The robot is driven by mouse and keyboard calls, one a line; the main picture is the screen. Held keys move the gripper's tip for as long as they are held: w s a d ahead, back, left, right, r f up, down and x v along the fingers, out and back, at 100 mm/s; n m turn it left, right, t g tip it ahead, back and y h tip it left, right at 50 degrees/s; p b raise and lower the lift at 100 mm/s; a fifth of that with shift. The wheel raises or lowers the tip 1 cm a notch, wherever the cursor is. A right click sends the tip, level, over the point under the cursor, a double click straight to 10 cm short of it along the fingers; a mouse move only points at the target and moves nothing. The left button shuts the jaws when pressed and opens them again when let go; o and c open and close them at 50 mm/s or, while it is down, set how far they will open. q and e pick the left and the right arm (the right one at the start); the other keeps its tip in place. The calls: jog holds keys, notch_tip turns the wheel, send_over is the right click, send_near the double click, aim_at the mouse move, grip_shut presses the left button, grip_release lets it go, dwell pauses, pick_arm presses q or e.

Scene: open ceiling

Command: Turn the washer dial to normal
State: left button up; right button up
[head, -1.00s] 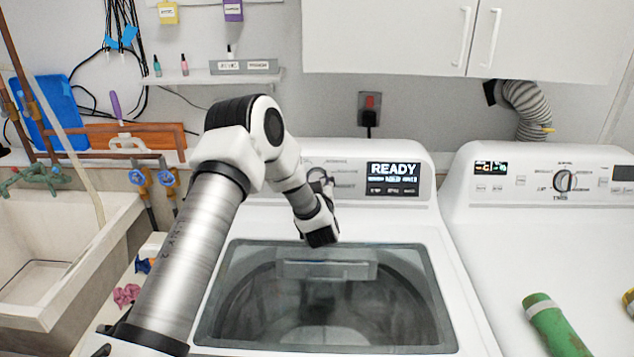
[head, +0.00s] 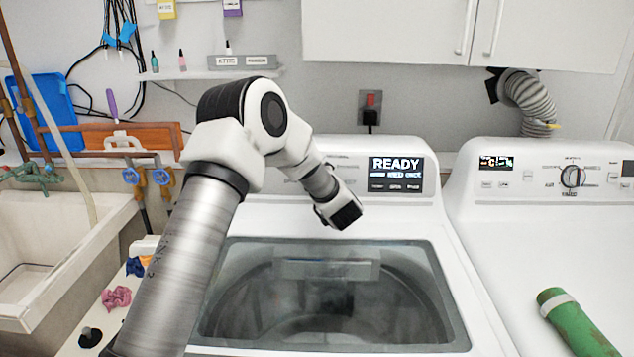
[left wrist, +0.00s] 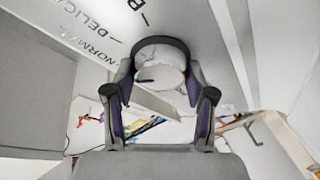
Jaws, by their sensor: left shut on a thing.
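The washer (head: 465,318) stands in the middle of the head view, its lit display (head: 395,174) reading READY. Its dial is hidden behind my left arm there. In the left wrist view the round dial (left wrist: 160,55), with a dark rim and pale face, sits between the fingertips of my left gripper (left wrist: 160,74). The gripper is shut on the dial. The printed words NORMAL (left wrist: 88,52) and DELICATE show on the panel to the dial's upper left. I cannot tell which setting the dial points to. My right gripper is not in view.
A second white machine (head: 510,225) with its own dial (head: 572,177) stands at right, a green cylinder (head: 578,322) on top. A sink (head: 40,225) is at left. White cupboards (head: 400,30) hang above. The glass lid (head: 325,300) below my arm is clear.

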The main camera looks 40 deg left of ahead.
pick_arm(q)
jog(key=shift+r+n, duration=0.1)
jog(key=shift+n, duration=0.4)
jog(key=o, duration=1.2)
jog(key=shift+c, duration=0.2)
jog(key=v, duration=1.2)
jog(key=shift+w, duration=0.1)
